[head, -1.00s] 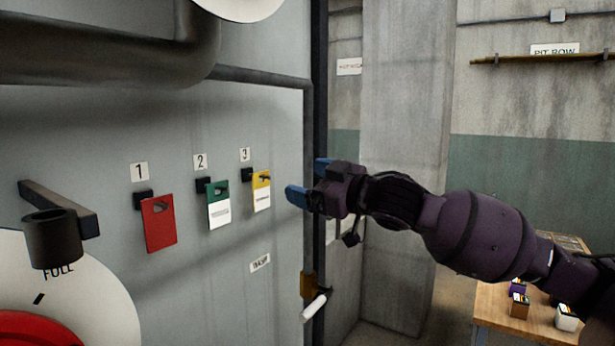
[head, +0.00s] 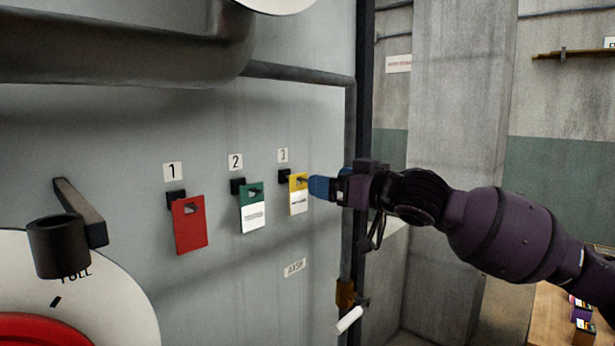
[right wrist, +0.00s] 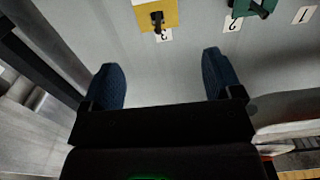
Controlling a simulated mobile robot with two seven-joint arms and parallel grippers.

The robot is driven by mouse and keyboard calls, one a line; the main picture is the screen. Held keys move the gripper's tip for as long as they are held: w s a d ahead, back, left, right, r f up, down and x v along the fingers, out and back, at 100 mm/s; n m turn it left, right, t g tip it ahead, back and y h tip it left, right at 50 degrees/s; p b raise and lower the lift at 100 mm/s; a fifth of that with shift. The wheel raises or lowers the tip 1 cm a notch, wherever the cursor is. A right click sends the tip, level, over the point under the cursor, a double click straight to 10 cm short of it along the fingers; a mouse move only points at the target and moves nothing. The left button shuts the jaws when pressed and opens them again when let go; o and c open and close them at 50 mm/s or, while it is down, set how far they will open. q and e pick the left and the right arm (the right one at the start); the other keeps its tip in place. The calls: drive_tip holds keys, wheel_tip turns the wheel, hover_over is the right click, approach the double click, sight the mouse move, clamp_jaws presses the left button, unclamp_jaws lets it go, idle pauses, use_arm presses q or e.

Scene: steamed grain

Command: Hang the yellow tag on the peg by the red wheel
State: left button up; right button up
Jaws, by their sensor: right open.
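The yellow tag (head: 299,183), with a white lower part, hangs on the small black peg (head: 284,176) under label 3 on the grey panel. It also shows at the top of the right wrist view (right wrist: 150,13), beyond the fingertips. My right gripper (head: 317,187) is open and empty, its blue fingers just right of the tag in the head view. The red wheel (head: 40,330) is partly in view at the lower left, on a white dial. A black bar with a cylinder (head: 58,247) juts out above it. My left gripper is out of view.
A red tag (head: 189,237) and a green-and-white tag (head: 252,210) hang under labels 1 and 2. A thick pipe (head: 120,55) crosses above the tags. A white-handled lever (head: 349,320) is at the panel's right edge. A wooden table (head: 550,325) stands lower right.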

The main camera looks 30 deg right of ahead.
sight(304, 179)
drive_tip(key=shift+p+x, duration=0.4)
drive_tip(key=shift+x, duration=3.45)
drive_tip(key=c, duration=0.8)
drive_tip(key=o, duration=0.8)
drive_tip(key=c, duration=1)
drive_tip(key=shift+r+p, duration=0.15)
drive_tip(key=shift+p, duration=0.25)
